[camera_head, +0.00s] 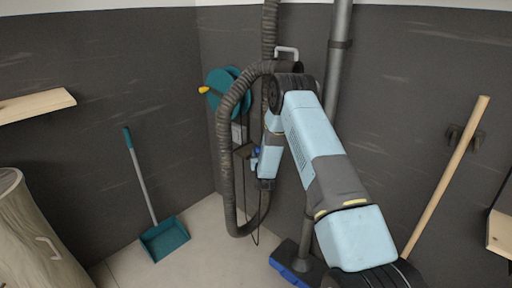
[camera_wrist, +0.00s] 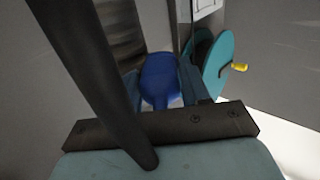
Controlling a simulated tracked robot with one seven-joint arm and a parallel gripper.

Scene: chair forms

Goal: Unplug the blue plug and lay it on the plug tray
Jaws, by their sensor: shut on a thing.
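The blue plug (camera_wrist: 160,82) shows in the wrist view between the two fingers of my gripper (camera_wrist: 162,90), which is shut on it. In the head view only a small blue bit of the plug (camera_head: 257,151) shows beside my gripper (camera_head: 254,164), near the wall corner. A pale wall plate (camera_wrist: 204,8) is at the top of the wrist view, apart from the plug in the picture. Whether the plug still sits in a socket is hidden. A small dark ledge (camera_head: 243,151) is left of my gripper; I cannot tell if it is the plug tray.
A thick ribbed hose (camera_head: 225,150) loops left of my arm. A teal reel (camera_head: 219,83) with a yellow handle hangs behind it. A dark tube (camera_wrist: 92,70) crosses the wrist view close to the camera. A grey pipe (camera_head: 340,45) runs down the wall.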

